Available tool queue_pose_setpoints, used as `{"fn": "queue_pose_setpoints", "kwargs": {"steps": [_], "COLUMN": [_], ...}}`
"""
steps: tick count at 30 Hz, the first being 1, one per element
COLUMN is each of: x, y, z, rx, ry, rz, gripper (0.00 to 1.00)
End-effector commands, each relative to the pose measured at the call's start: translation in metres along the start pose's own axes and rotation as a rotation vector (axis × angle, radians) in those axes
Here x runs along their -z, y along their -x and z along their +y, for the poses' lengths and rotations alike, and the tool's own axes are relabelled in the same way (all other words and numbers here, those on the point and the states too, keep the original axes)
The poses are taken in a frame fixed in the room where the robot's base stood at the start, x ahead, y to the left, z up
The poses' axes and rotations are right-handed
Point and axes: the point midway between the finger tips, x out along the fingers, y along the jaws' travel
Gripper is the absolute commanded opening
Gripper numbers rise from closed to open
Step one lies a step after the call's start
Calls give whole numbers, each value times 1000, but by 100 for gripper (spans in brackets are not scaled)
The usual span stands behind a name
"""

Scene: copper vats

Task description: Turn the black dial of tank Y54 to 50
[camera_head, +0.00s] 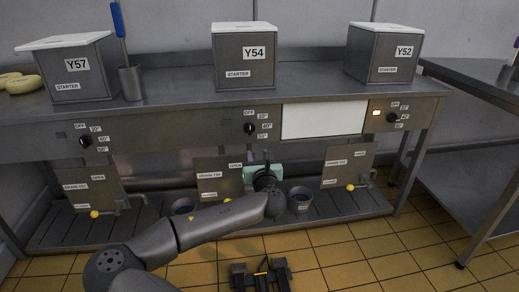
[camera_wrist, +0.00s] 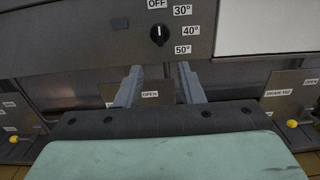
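Tank Y54 (camera_head: 244,68) is a grey box with a white lid on the counter. Its black dial (camera_head: 250,128) is on the front panel below, beside labels OFF, 30°, 40° and 50°. In the wrist view the dial (camera_wrist: 159,35) is upright, its pale mark seeming to point up toward OFF. The 50° label (camera_wrist: 183,49) is at its lower right. My gripper (camera_wrist: 159,84) is open and empty, its two fingers apart just below the dial and not touching it. In the head view my gripper (camera_head: 262,176) is below the panel; its fingers are hard to make out.
Tanks Y57 (camera_head: 73,68) and Y52 (camera_head: 384,52) flank Y54, each with its own dial below. A white panel (camera_head: 323,120) is right of the Y54 dial. Drain plates with yellow knobs (camera_head: 94,214) and buckets (camera_head: 299,200) are below. A side table stands right.

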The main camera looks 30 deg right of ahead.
Motion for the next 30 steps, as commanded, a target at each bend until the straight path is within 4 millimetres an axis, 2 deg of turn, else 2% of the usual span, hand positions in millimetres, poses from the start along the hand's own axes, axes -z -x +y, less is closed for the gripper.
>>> {"fn": "queue_pose_setpoints", "kwargs": {"steps": [5,21,25,30], "x": [-1,0,0,-1], "y": [-18,-132,-153,-169], "z": [2,0,0,0], "rx": [-7,-4,-3,-3], "ry": [9,6,6,5], "rz": [-3,-2,-2,-2], "gripper": [35,35,35,35]}}
